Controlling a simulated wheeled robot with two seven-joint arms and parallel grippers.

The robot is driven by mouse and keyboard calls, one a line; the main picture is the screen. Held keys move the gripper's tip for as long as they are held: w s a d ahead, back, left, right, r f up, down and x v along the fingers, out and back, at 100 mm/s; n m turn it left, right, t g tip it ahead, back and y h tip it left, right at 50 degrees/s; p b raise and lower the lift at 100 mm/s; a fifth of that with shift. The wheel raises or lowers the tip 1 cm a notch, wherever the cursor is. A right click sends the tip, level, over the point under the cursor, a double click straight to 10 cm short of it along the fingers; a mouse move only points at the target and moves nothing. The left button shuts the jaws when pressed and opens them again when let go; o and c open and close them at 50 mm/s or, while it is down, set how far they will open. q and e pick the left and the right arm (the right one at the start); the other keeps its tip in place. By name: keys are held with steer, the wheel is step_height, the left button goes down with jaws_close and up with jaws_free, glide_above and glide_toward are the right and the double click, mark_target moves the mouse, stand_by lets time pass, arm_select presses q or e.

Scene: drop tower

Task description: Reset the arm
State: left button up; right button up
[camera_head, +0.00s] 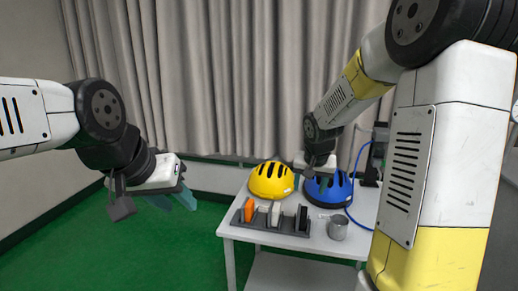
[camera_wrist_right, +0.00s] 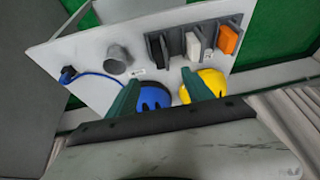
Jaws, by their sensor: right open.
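My right gripper (camera_head: 318,183) hangs above the back of the white table, in front of the blue helmet in the head view. In the right wrist view its two green fingers (camera_wrist_right: 159,75) are spread apart with nothing between them. My left gripper (camera_head: 176,201) is out to the left over the green floor, clear of the table. Its two teal fingers look apart and hold nothing.
The white table (camera_head: 236,218) bears a yellow helmet (camera_head: 271,181), a blue helmet (camera_head: 338,192), a metal cup (camera_head: 338,228) and a dark rack (camera_head: 268,232) with orange (camera_head: 249,210), white and black blocks. A blue cable runs at the right. Grey curtains (camera_head: 220,80) hang behind.

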steer(key=s+a+r+n+y, duration=0.1)
steer(key=s+r, duration=0.3)
steer(key=s, duration=0.4)
steer(key=s+a+r+n+t, duration=0.1)
steer(key=s+r, duration=0.3)
steer(key=s, duration=0.4)
steer(key=s+a+r+n+y, duration=0.1)
steer(key=s+r, duration=0.3)
steer(key=s, duration=0.4)
steer(key=shift+a+y, duration=0.3)
steer(key=shift+a, duration=0.15)
steer(key=shift+s, duration=0.1)
